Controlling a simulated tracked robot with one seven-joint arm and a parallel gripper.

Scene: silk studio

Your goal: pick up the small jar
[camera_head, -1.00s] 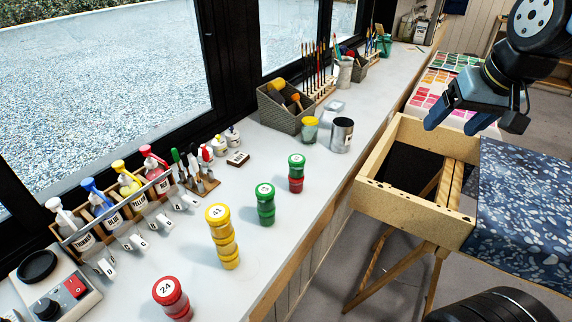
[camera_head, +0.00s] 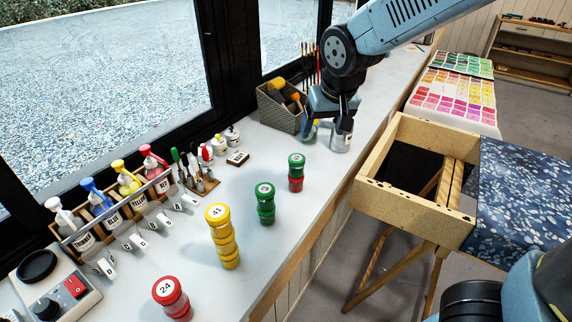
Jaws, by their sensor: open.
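A small glass jar (camera_head: 309,131) with yellow-green colour stands on the white counter near the window; my gripper hides most of it. A metal-grey can (camera_head: 341,142) stands just to its right, its upper part covered by my gripper. My gripper (camera_head: 327,123) is open and points down at these two vessels. I cannot tell whether a finger touches either one. Nothing is seen held between the fingers.
A grey basket (camera_head: 277,112) with brushes stands left of my gripper. Stacked green, yellow and red pots (camera_head: 221,236) line the counter's front part. A paint bottle rack (camera_head: 115,208) stands by the window. A wooden frame (camera_head: 408,190) lies right of the counter.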

